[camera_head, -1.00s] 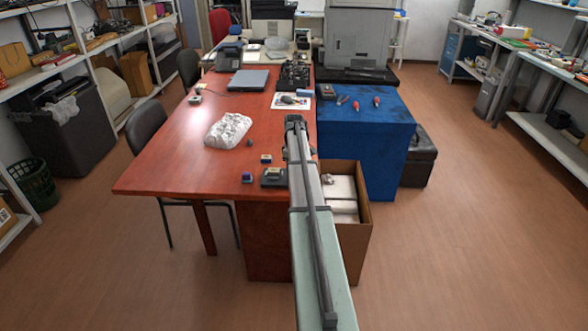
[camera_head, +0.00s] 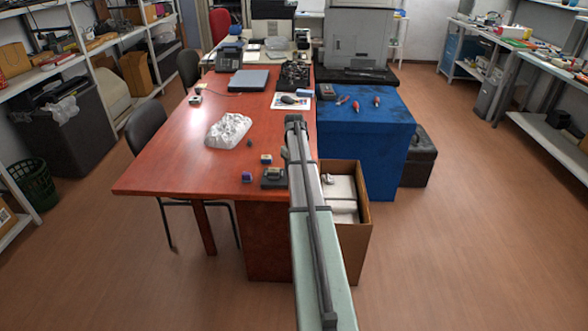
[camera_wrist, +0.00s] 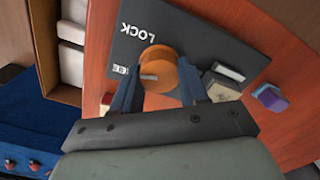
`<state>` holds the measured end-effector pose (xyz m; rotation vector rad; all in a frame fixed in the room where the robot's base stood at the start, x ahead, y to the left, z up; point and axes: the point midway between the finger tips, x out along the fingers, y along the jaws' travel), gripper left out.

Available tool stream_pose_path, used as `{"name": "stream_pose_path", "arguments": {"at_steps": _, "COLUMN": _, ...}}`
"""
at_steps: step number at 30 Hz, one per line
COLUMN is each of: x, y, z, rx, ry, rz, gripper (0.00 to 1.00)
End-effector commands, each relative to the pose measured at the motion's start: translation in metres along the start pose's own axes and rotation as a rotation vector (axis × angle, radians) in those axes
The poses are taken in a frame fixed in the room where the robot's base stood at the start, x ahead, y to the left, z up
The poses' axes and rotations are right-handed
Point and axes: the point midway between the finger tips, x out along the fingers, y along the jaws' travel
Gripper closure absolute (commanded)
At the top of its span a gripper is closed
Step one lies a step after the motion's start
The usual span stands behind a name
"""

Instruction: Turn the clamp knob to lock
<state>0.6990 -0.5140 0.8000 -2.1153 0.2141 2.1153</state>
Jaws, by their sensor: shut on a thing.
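An orange round clamp knob (camera_wrist: 159,62) stands on a black base plate (camera_wrist: 188,36) in the wrist view. The plate bears the white word LOCK, upside down in this view, and a second label partly hidden beside the knob. A small pale mark shows on the near side of the knob. My gripper (camera_wrist: 160,84) is shut on the knob, with one dark finger on each side. A block with a pale top (camera_wrist: 221,86) sits on the plate at right. In the head view the plate (camera_head: 272,184) is partly visible; my arm hides the knob.
A purple-blue block (camera_wrist: 270,97) lies beside the plate on the red table (camera_head: 185,165). A white lumpy object (camera_head: 228,131) lies farther left. An open cardboard box (camera_head: 362,230) and a blue-covered table (camera_head: 365,140) stand at right.

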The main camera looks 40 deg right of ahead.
Motion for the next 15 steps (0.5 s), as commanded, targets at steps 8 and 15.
{"name": "stream_pose_path", "arguments": {"at_steps": 8, "x": -0.0001, "y": 0.0004, "z": 0.0, "rx": 0.263, "ry": 0.0, "rz": 0.0, "gripper": 0.87}}
{"name": "stream_pose_path", "arguments": {"at_steps": 15, "x": -0.0002, "y": 0.0006, "z": 0.0001, "rx": 0.492, "ry": 0.0, "rz": 0.0, "gripper": 0.87}}
